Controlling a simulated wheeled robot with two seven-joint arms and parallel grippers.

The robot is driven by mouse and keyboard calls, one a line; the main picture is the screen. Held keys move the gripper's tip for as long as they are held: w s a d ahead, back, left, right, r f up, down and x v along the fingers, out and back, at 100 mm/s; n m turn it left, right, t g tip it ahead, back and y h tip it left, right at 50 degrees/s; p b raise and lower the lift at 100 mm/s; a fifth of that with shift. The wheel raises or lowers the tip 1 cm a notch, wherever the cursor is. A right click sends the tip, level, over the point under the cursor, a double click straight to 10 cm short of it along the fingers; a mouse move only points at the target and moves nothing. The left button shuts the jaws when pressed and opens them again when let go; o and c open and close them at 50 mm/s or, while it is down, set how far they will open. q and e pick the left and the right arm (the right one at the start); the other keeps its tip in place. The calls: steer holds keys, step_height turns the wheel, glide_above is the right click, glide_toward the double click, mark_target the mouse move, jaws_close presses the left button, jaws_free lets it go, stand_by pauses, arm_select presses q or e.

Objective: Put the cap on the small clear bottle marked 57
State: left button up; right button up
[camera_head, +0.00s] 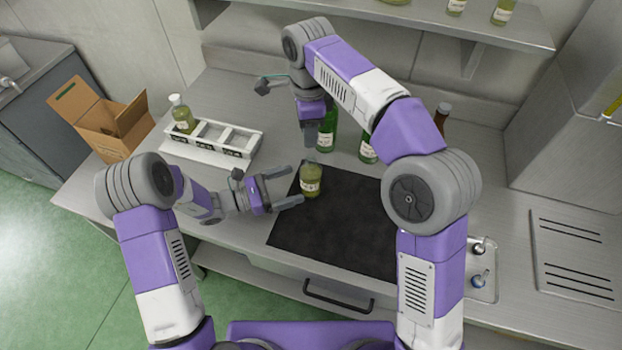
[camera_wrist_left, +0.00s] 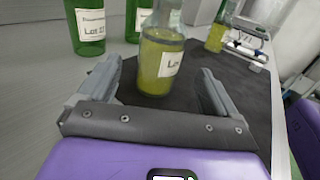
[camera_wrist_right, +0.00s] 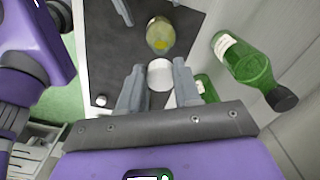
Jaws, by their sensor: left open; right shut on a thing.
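A small clear bottle (camera_head: 311,181) with yellow-green contents stands upright on the dark mat (camera_head: 335,228). Its label shows in the left wrist view (camera_wrist_left: 157,62), but its number is unreadable. My left gripper (camera_head: 294,187) is open, its fingers reaching either side of the bottle with gaps visible in the left wrist view (camera_wrist_left: 155,95). My right gripper (camera_wrist_right: 160,85) is shut on a white cap (camera_wrist_right: 160,73). In the right wrist view the bottle (camera_wrist_right: 160,34) lies just beyond the cap, apart from it in the picture. The right fingertips are unclear in the head view.
Green bottles (camera_head: 328,130) stand behind the mat, close to my right gripper. A small tray (camera_head: 484,291) lies right.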

mark_target(301, 182)
arm_select(q)
steer(key=x, duration=0.6)
steer(key=shift+d, duration=0.25)
steer(key=c, duration=1.5)
arm_select(e)
steer(key=shift+a+f, duration=0.1)
steer(key=shift+f, duration=2.4)
steer(key=shift+f, duration=0.85)
steer(key=shift+f, duration=0.6)
